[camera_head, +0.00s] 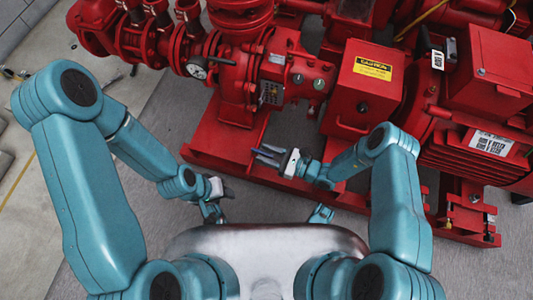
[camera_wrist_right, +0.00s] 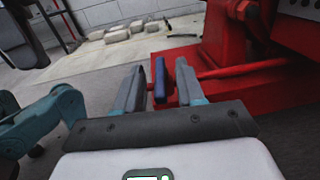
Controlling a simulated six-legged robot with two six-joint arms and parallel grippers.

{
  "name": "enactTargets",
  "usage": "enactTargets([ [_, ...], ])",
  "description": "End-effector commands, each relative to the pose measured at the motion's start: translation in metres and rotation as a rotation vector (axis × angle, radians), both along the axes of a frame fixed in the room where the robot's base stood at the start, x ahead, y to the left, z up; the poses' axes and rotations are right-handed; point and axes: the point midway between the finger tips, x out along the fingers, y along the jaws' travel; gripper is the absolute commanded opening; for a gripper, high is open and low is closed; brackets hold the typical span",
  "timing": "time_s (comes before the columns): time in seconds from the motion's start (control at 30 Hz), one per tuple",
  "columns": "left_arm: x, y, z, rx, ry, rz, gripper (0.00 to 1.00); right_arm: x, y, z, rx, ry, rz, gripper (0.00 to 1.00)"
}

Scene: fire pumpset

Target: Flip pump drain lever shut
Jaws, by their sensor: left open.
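The drain lever is a narrow blue handle (camera_wrist_right: 159,80) in the right wrist view. It stands upright at the end of a thin red pipe (camera_wrist_right: 235,70) low on the pumpset. My right gripper (camera_wrist_right: 161,85) is open with its fingers on either side of the lever. In the head view my right gripper (camera_head: 267,155) points left beside the red base, and the lever is hard to make out among the fingers. My left gripper (camera_head: 228,192) is open and empty, lower left over the grey floor.
The red base rail (camera_head: 225,160) runs along the front of the pumpset. Pale blocks (camera_wrist_right: 116,34) lie by the wall.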

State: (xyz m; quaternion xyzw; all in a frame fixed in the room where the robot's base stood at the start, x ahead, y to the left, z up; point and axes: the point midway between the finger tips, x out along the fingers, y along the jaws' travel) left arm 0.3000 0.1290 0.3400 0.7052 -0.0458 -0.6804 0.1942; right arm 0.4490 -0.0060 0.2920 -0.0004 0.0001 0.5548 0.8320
Motion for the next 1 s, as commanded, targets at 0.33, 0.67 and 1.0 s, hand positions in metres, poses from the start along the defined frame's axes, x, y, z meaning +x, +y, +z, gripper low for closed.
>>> enactTargets([
  [0.33, 0.000, 0.000, 0.000, 0.000, -0.001, 0.000, 0.43, 0.001, 0.002, 0.000, 0.000, 0.001, 0.000, 0.22],
  [0.67, 0.001, 0.001, -0.009, 0.000, -0.002, 0.003, 0.43, 0.003, 0.001, -0.003, 0.003, -0.004, 0.028, 0.00],
  [1.0, 0.004, 0.003, -0.016, 0.002, -0.006, 0.014, 0.43, 0.005, 0.001, 0.002, 0.004, -0.001, 0.098, 0.00],
])
